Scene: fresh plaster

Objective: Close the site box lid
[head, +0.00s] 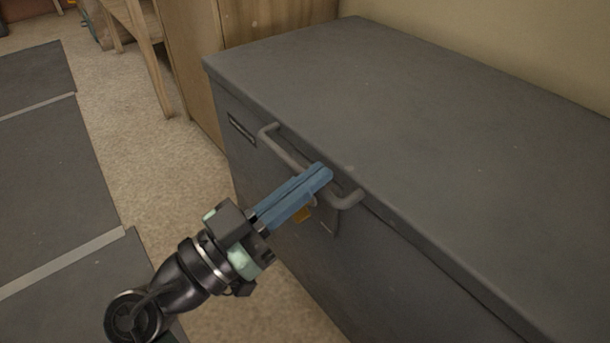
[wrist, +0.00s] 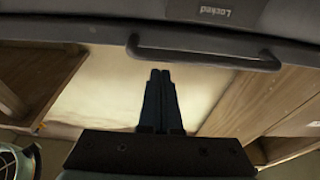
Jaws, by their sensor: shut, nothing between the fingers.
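The site box (head: 380,290) is a large dark grey chest, and its flat grey lid (head: 430,120) lies down over the top with no clear gap visible. A grey bar handle (head: 280,148) is on the front near the lid's edge; it also crosses the upper part of the wrist view (wrist: 200,56). My gripper (head: 326,173) has its blue fingers shut and empty. Its fingertips overlap the handle's right half in the head view. In the wrist view the fingertips (wrist: 160,74) end just short of the bar; I cannot tell whether they touch it.
Wooden furniture (head: 190,60) stands behind the box. Carpet lies open at left.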

